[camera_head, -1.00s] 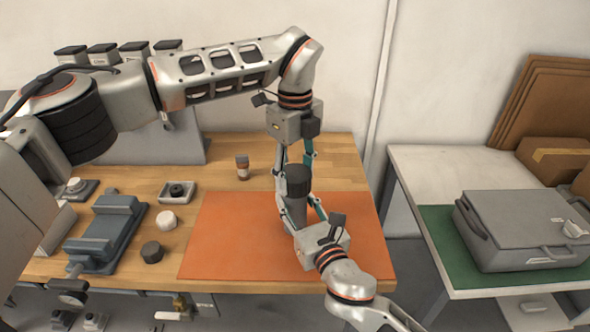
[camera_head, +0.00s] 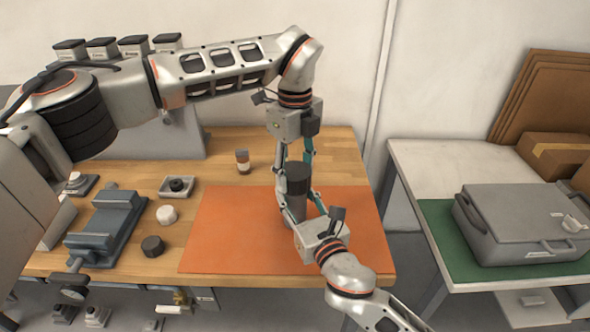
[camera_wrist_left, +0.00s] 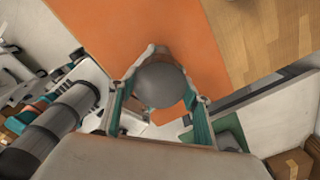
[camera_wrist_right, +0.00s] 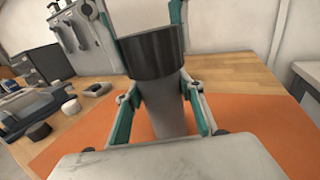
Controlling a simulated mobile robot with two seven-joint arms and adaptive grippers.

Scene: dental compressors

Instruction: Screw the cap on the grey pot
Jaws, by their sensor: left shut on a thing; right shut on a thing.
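The grey pot (camera_head: 296,210) stands upright over the orange mat, with the dark cap (camera_head: 298,178) on its top. My left gripper (camera_head: 296,170) comes down from above and is shut on the cap, whose round top (camera_wrist_left: 163,86) shows between the fingers in the left wrist view. My right gripper (camera_head: 297,212) comes from the front and is shut around the pot's body. In the right wrist view the black cap (camera_wrist_right: 152,52) sits over the pot (camera_wrist_right: 166,112), wider than it. How far the thread is engaged is hidden.
The orange mat (camera_head: 235,235) is otherwise clear. Left of it are a dark round lid (camera_head: 152,246), a white one (camera_head: 167,215), a small tray (camera_head: 190,188) and a blue-grey vise (camera_head: 107,225). A small bottle (camera_head: 242,161) stands behind. A grey case (camera_head: 520,220) is at right.

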